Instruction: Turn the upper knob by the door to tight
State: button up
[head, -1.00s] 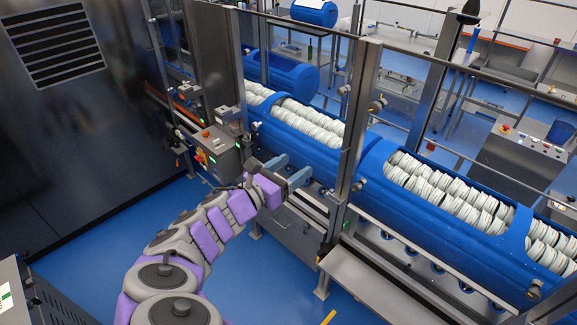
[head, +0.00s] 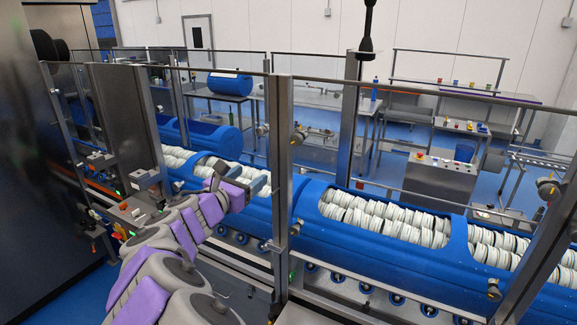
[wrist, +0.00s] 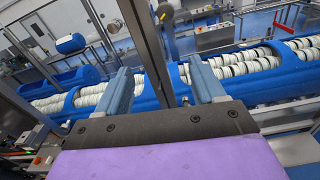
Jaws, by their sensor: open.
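A dark round knob with a pale rim (head: 298,135) sits high on the steel door post (head: 281,170), right of my gripper in the head view. A knob also shows high on the post in the wrist view (wrist: 165,12). It is above and beyond my fingertips. My gripper (head: 248,178) is open and empty, its blue-grey fingers apart, left of the post. In the wrist view my gripper (wrist: 158,72) has the post's lower part between its fingers in the picture; no contact can be made out. The knob's tightness cannot be told.
Blue tubs (head: 392,240) filled with white discs lie in a row behind the posts. Another post (head: 545,240) at the right carries knobs. A control box (head: 140,208) with buttons stands left of my arm. Glass panels and rails cross the area.

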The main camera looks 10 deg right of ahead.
aim_at(295, 141)
jog(key=shift+m+h, duration=0.3)
jog(key=shift+m, duration=0.1)
jog(key=x, duration=0.6)
jog(key=r+b+x, duration=0.1)
jog(key=x, duration=0.6)
jog(key=d+x, duration=0.1)
jog(key=x, duration=0.5)
jog(key=shift+s+d+r+b, duration=0.1)
jog(key=shift+d+r+b, duration=0.1)
jog(key=shift+d+b, duration=0.1)
jog(key=shift+x, duration=0.8)
jog(key=shift+r, duration=0.15)
jog(key=c, duration=1.1)
